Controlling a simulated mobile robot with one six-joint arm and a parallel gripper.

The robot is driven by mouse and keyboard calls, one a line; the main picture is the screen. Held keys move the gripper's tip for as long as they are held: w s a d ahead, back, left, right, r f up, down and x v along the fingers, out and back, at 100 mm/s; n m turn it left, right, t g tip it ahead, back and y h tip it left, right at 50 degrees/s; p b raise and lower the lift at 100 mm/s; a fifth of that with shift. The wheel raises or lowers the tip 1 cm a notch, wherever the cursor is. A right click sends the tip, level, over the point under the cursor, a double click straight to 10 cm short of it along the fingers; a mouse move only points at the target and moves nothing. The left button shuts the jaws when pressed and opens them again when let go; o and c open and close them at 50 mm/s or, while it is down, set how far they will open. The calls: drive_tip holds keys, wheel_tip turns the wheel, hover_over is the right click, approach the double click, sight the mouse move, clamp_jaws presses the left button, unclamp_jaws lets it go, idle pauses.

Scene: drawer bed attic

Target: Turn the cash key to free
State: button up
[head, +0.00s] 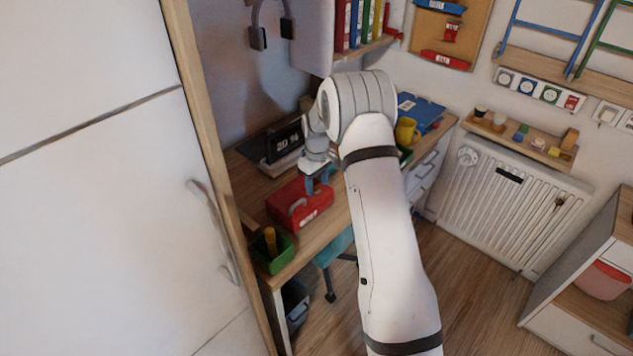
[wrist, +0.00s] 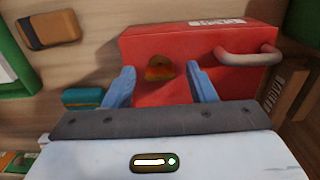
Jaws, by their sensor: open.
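A red cash box (head: 301,204) stands on the wooden desk, with a pinkish handle on it. In the wrist view the red box (wrist: 205,45) fills the upper middle, its handle (wrist: 247,56) at the right. A small brass-orange key (wrist: 159,69) sits on the red face. My gripper (wrist: 158,84) is open, its two blue fingers on either side of the key, with gaps to it. In the head view my gripper (head: 319,183) is over the box; my arm hides part of the desk, and the key cannot be made out there.
A green pot (head: 272,252) stands at the desk's near left end. A dark clock (head: 284,141) is behind the box. A yellow mug (head: 407,131) stands right of my arm. A tall white cabinet (head: 95,180) bounds the left. The wrist view shows a brown block (wrist: 48,30) and a teal block (wrist: 83,97).

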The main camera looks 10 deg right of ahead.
drive_tip(key=c, duration=1)
drive_tip(key=shift+m, duration=0.3)
drive_tip(key=m+b, duration=0.2)
drive_tip(key=m, duration=0.1)
drive_tip(key=shift+f, duration=0.1)
drive_tip(key=m+b, duration=0.2)
drive_tip(key=m, duration=0.3)
drive_tip(key=m+b, duration=0.1)
drive_tip(key=m, duration=0.3)
drive_tip(key=shift+m, duration=2.7)
drive_tip(key=o, duration=1)
